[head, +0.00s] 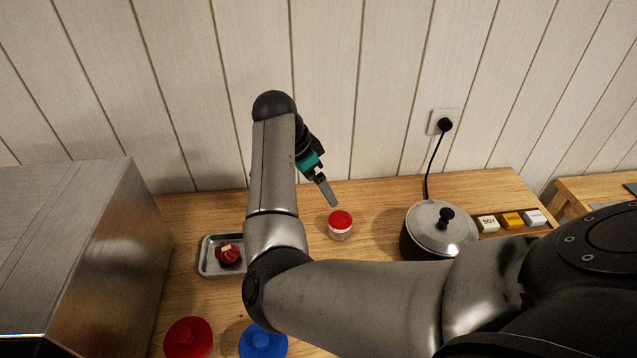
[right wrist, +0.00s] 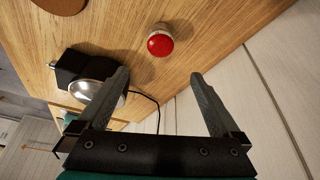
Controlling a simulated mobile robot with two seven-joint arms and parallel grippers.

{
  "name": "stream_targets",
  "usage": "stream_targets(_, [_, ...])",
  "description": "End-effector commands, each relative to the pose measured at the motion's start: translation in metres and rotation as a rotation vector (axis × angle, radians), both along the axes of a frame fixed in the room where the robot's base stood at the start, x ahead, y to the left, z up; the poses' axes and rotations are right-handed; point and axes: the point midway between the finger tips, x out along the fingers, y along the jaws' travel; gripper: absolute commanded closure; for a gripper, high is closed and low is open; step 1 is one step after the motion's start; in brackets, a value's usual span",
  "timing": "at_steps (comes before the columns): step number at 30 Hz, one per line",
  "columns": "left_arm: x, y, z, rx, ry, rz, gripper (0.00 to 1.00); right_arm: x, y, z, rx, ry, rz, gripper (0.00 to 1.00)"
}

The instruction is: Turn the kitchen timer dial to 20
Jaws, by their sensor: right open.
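The kitchen timer appears to be the small white-sided cylinder with a red top (head: 340,224), upright on the wooden table. It also shows in the right wrist view (right wrist: 160,42), red top towards the camera. Its markings and setting are too small to read. My right gripper (head: 331,192) is above the table, close to the timer and just up and left of it in the head view. In the right wrist view its fingers (right wrist: 158,76) are spread and empty, with the timer beyond the tips, not between them. My left gripper is not in view.
A lidded pot (head: 441,229) with a cord to a wall socket (head: 444,123) stands right of the timer. A tray (head: 206,268) with a red bundle (head: 227,254) lies left. Red (head: 188,338) and blue (head: 262,342) knobbed lids are in front. A metal box (head: 110,270) stands far left.

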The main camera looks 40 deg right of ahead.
Motion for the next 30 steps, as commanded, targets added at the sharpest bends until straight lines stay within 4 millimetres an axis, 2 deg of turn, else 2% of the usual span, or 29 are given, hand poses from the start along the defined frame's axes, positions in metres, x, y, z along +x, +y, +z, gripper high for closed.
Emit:
stream_targets(8, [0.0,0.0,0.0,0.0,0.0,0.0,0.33,0.0,-0.001,-0.001,0.002,0.001,0.006,0.0])
stream_targets(13, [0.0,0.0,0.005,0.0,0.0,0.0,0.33,-0.008,-0.007,-0.008,0.052,0.027,0.111,0.0])
stream_targets(22, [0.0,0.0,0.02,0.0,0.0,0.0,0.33,-0.032,-0.027,-0.026,0.184,0.05,0.587,0.0])
stream_targets(30, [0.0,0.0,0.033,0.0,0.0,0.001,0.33,-0.051,-0.047,-0.022,0.173,0.021,1.068,0.0])
